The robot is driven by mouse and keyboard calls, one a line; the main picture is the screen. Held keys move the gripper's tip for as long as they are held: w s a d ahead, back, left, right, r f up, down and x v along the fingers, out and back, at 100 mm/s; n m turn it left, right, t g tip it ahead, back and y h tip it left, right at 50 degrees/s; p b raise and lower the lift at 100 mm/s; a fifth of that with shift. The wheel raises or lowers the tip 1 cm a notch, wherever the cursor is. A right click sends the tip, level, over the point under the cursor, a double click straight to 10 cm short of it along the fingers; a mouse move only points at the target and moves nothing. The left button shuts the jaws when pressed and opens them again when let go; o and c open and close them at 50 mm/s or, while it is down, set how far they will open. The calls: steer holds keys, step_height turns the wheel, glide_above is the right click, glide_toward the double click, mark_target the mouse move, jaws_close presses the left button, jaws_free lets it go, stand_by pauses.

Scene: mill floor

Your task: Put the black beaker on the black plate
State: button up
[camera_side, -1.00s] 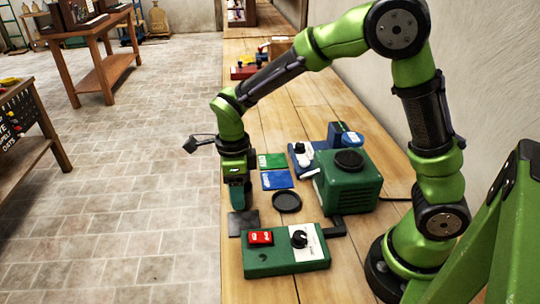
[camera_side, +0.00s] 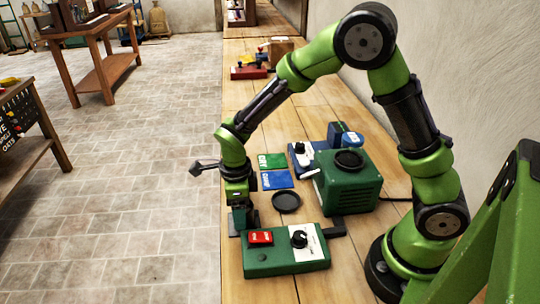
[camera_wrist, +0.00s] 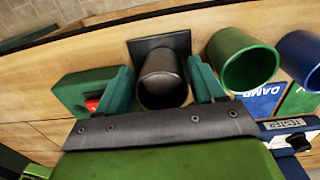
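The black beaker (camera_wrist: 162,82) stands on a dark square tile (camera_wrist: 178,40) in the wrist view. My gripper (camera_wrist: 160,80) is low over it, with one teal finger on each side. The fingers look open, with only a narrow gap to the beaker; I cannot tell whether they touch it. In the side view my gripper (camera_side: 243,216) hides most of the beaker and tile. The black plate (camera_side: 286,202), round and shallow, lies empty on the bench to the right of my gripper, outside the wrist view.
A green beaker (camera_wrist: 245,62) and a blue beaker (camera_wrist: 303,55) stand beside the black one. A green control box (camera_side: 285,258) with a red switch lies in front of the plate. A green machine (camera_side: 348,185) stands behind it. Green (camera_side: 271,160) and blue (camera_side: 277,180) cards lie nearby.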

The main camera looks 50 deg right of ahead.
steer(key=shift+r, duration=0.1)
step_height(320, 180, up, 11)
steer(key=s+d+r+n+t+y, duration=0.1)
steer(key=s+d+r+n+t, duration=0.2)
steer(key=n, duration=0.8)
steer(key=s+d+r+n+t, duration=0.4)
steer(key=s+r+n, duration=0.3)
steer(key=s+n, duration=0.4)
steer(key=shift+r+n+y, duration=0.2)
steer(key=shift+n+y, duration=0.2)
steer(key=shift+n, duration=0.1)
